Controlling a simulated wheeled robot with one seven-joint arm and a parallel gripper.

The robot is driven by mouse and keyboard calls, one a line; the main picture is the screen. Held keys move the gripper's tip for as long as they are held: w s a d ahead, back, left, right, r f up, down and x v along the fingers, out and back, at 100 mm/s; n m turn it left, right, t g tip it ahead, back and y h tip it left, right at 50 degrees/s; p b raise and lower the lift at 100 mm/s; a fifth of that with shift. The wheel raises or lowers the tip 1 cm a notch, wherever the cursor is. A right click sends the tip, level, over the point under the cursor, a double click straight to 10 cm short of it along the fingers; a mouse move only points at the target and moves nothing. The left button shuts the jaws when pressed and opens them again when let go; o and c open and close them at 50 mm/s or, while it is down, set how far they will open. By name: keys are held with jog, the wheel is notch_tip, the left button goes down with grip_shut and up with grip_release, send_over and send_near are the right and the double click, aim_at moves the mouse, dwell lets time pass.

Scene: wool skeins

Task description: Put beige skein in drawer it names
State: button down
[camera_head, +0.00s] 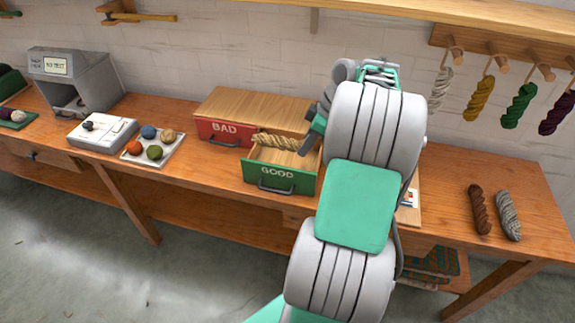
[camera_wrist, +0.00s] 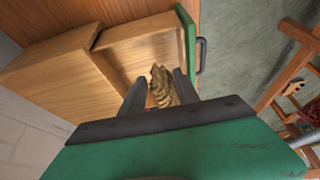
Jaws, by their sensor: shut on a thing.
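The beige skein (camera_head: 278,141) is a twisted tan hank. My gripper (camera_head: 308,141) is shut on it; the wrist view shows the skein (camera_wrist: 161,86) between the two dark fingers. The green-fronted GOOD drawer (camera_head: 277,177) is pulled open. The skein is over the back part of its opening; I cannot tell whether it touches the drawer floor. In the wrist view the drawer's inside (camera_wrist: 145,48) looks bare around the skein. The red-fronted BAD drawer (camera_head: 222,132) beside it is shut. My arm hides the cabinet's right side.
A grey machine (camera_head: 78,80), a white device (camera_head: 101,134) and a tray of coloured balls (camera_head: 133,157) stand to the left. A brown skein (camera_head: 479,208) and a grey skein (camera_head: 508,215) lie at the right. Several skeins hang on wall pegs.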

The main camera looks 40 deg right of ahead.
notch_tip(320, 180, down, 10)
jog(key=shift+s+d+f, duration=0.1)
jog(key=shift+s+d, duration=0.05)
jog(key=c, duration=1.2)
grip_release()
jog(key=shift+o, duration=0.2)
